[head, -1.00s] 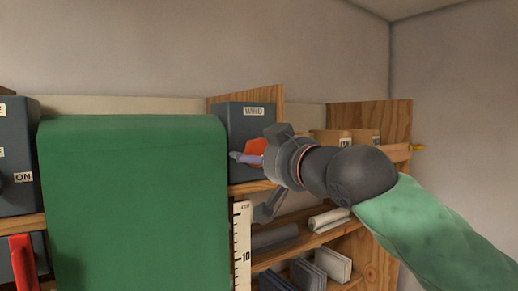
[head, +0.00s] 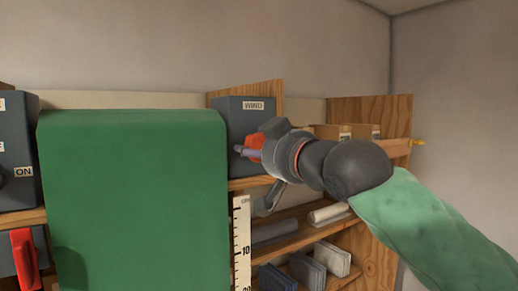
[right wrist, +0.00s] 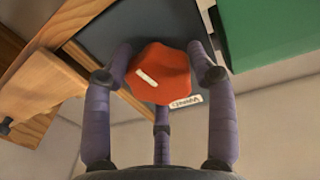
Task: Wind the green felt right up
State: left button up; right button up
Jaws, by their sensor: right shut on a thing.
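The green felt (head: 140,195) hangs as a broad sheet over the front of the shelf in the head view, its lower edge out of frame. Right of it is a dark grey box labelled WIND (head: 240,110). A red knob (head: 254,143) sits on the box's front and is partly hidden by my gripper. My right gripper (head: 243,150) is at the knob. In the right wrist view its purple fingers surround the red knob (right wrist: 160,75), which has a white mark on its face, and are shut on it. My left gripper is not in view.
A white ruler (head: 242,245) stands beside the felt's right edge. Wooden shelves hold rolls (head: 328,215) and grey-blue blocks (head: 308,270) at the right. A dark box with an ON label (head: 23,172) and a red handle (head: 24,260) are at the left.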

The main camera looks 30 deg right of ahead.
jog(key=n, duration=0.2)
jog(key=n+b, duration=0.1)
jog(key=shift+a+f+n, duration=0.1)
jog(key=shift+f+n, duration=0.15)
jog(key=shift+n, duration=0.05)
jog(key=n, duration=0.3)
jog(key=shift+w+n+t, duration=0.1)
jog(key=shift+n+t, duration=0.2)
jog(key=shift+n, duration=0.1)
jog(key=n, duration=0.4)
jog(key=shift+n+y, duration=0.3)
jog(key=shift+n, duration=0.1)
jog(key=n, duration=0.5)
jog(key=shift+n+y, duration=0.4)
jog(key=n, duration=0.4)
jog(key=shift+y, duration=0.3)
jog(key=n+b, duration=0.1)
jog(key=n, duration=0.3)
jog(key=n+b, duration=0.1)
jog(key=n, duration=0.2)
jog(key=shift+n+y, duration=0.3)
jog(key=n, duration=0.4)
jog(key=shift+r, duration=0.2)
jog(key=shift+n, duration=0.3)
